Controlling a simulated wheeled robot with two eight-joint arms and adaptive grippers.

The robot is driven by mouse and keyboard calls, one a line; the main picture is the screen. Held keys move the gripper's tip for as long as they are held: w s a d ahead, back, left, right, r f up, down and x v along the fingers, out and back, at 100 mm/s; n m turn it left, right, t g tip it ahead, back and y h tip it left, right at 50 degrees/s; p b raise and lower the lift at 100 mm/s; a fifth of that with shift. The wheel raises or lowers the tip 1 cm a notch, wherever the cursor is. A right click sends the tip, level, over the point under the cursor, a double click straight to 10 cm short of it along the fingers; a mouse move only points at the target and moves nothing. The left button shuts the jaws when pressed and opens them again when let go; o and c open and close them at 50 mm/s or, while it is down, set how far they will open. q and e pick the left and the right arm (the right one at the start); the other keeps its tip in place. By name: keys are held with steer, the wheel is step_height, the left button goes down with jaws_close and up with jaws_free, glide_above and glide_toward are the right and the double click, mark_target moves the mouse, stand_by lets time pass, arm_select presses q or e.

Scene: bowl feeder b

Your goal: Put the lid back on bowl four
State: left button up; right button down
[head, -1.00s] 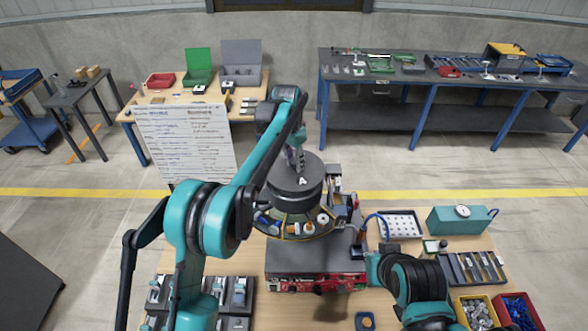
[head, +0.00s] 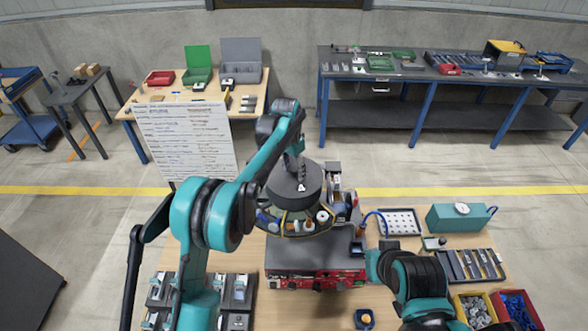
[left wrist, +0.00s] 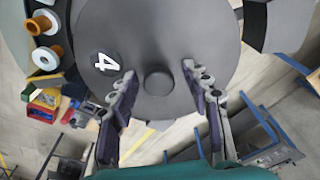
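A round dark grey lid (head: 284,180) marked 4 lies level at the top of the bowl feeder in the head view. My left gripper (head: 298,168) is above the lid. In the left wrist view its fingers (left wrist: 159,76) stand apart on either side of the knob, with a gap to each side. The bowl under the lid is hidden, so its seating cannot be checked fully. My right arm shows at lower right; its gripper is not visible.
A ring of compartments (head: 290,225) with spools and small parts surrounds the lid's base. The feeder stands on a red-fronted base (head: 310,282). A white perforated tray (head: 400,224), teal box (head: 458,218) and parts bins (head: 516,306) lie to the right. A printed board (head: 183,143) stands behind left.

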mark_target(291, 170)
arm_select(q)
steer(key=shift+r, duration=0.15)
steer(key=shift+r, duration=0.3)
step_height(291, 170, up, 11)
steer(key=s+a, duration=0.1)
steer(key=s+a+r+n+t, duration=0.1)
steer(key=s+a+r+n, duration=0.1)
steer(key=s+a+r, duration=0.35)
steer(key=s+a+n+t, duration=0.25)
steer(key=s+a, duration=0.25)
steer(key=s, duration=0.7)
steer(key=s+a+f+n+t, duration=0.1)
steer(key=s+a+f+n, duration=0.1)
steer(key=s+f, duration=0.3)
steer(key=s+a+f+n+t+y, duration=0.1)
steer(key=s+a+f, duration=0.3)
steer(key=s, duration=0.8)
steer(key=shift+a+f+n+t, duration=0.15)
steer(key=shift+f+n+t, duration=0.2)
steer(key=shift+f+n, duration=0.3)
steer(key=shift+s+b, duration=0.15)
steer(key=shift+b, duration=0.15)
